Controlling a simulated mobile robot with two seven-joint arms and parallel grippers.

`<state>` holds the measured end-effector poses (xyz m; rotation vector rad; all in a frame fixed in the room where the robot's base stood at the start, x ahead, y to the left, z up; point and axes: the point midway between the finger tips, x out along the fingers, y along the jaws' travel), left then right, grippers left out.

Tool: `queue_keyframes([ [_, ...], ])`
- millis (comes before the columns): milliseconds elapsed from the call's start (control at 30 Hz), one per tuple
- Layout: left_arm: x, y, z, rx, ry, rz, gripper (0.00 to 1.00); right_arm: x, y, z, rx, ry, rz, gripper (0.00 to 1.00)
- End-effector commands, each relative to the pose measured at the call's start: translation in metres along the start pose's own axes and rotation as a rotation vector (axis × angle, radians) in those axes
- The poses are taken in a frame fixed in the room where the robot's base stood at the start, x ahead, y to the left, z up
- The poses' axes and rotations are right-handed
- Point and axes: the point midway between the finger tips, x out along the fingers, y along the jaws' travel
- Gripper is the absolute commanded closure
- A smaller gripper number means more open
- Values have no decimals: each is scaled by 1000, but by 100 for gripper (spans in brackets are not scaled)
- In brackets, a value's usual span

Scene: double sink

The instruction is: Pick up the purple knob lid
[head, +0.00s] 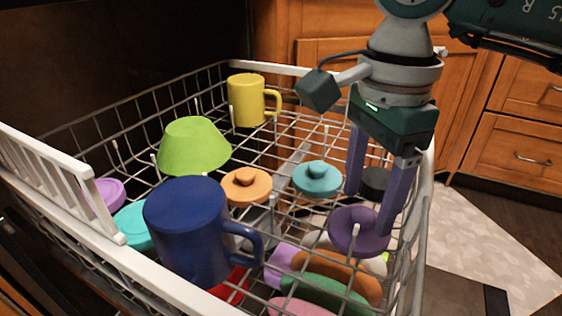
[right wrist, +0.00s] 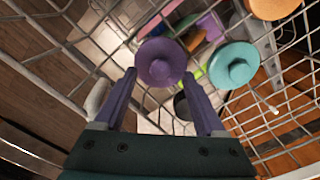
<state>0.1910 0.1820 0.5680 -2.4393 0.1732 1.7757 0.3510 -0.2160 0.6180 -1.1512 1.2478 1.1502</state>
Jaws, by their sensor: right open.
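The purple knob lid (head: 358,231) sits at the right side of the dish rack, near its right wall. It also shows in the right wrist view (right wrist: 160,62), with its round knob facing the camera. My right gripper (head: 370,210) is open, its two purple fingers pointing down at the lid. In the right wrist view the fingertips (right wrist: 159,76) lie to either side of the lid's near part. I cannot tell whether they touch it. In the head view one finger covers part of the lid's right side. My left gripper is not in view.
The white wire rack (head: 150,273) holds a teal lid (head: 317,178), an orange lid (head: 246,186), a dark lid (head: 375,183), a blue mug (head: 188,228), a green bowl (head: 193,147) and a yellow mug (head: 246,101). Several coloured plates stand below the purple lid.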

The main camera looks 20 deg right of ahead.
Motion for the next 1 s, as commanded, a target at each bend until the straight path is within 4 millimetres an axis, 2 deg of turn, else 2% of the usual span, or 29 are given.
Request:
queue_keyframes([
  [33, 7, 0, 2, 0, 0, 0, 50, 12, 0, 1, 0, -1, 0, 28],
  [100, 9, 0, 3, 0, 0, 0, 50, 18, 0, 1, -1, -2, -1, 28],
  [400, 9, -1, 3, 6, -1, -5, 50, 19, -1, 1, -1, -2, -2, 30],
  [1000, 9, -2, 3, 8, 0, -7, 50, 19, -1, 1, -1, -2, -2, 97],
])
